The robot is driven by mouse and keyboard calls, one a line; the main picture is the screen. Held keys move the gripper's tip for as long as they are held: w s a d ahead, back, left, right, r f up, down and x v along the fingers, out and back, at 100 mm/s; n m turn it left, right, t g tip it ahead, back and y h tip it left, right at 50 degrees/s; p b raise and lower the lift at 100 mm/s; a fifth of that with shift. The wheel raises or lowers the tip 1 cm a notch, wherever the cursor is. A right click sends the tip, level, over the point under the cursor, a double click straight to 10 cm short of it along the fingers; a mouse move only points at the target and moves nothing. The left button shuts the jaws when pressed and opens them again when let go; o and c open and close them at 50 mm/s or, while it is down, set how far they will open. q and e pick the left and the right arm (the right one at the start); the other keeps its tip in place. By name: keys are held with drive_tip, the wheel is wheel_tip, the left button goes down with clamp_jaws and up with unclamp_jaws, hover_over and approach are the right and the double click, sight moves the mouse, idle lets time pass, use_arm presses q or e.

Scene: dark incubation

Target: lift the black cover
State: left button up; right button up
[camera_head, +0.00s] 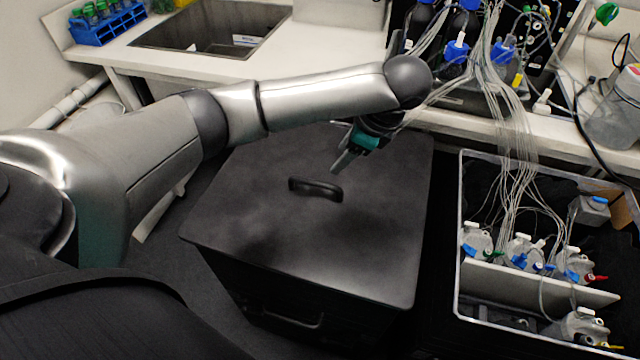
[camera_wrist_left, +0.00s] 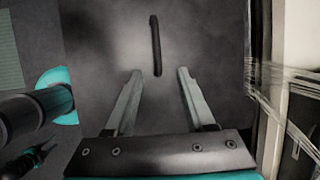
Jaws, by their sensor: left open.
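The black cover (camera_head: 340,250) is a flat dark lid lying on a black box in the middle of the head view. A dark raised handle (camera_head: 316,189) stands near the middle of its top. My left gripper (camera_head: 345,163) is above the cover, just behind and to the right of the handle. In the left wrist view the two fingers of my left gripper (camera_wrist_left: 157,75) are spread apart and empty. The handle (camera_wrist_left: 155,45) lies beyond the fingertips, roughly in line with the gap between them. The cover (camera_wrist_left: 210,40) fills the background there.
A white-walled bin (camera_head: 459,235) with bottles and tubing stands right of the box. Thin tubes (camera_head: 500,100) hang from the bench behind. A sink (camera_head: 215,30) and blue tube rack (camera_head: 105,24) are at the back left. The cover's front part is clear.

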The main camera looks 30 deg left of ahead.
sight(318, 182)
use_arm(q)
drive_tip(key=b+x, duration=0.2)
drive_tip(key=x, duration=0.8)
drive_tip(key=shift+r, duration=0.1)
drive_tip(key=x, duration=0.1)
drive_tip(key=b+x, duration=0.1)
drive_tip(key=x, duration=0.1)
drive_tip(key=s+x, duration=0.1)
drive_tip(key=x, duration=0.1)
drive_tip(key=shift+w+a+b, duration=0.1)
drive_tip(key=shift+a+b, duration=0.05)
drive_tip(key=shift+b, duration=0.2)
drive_tip(key=shift+f+p, duration=0.3)
drive_tip(key=shift+p, duration=0.05)
clamp_jaws()
idle(0.9)
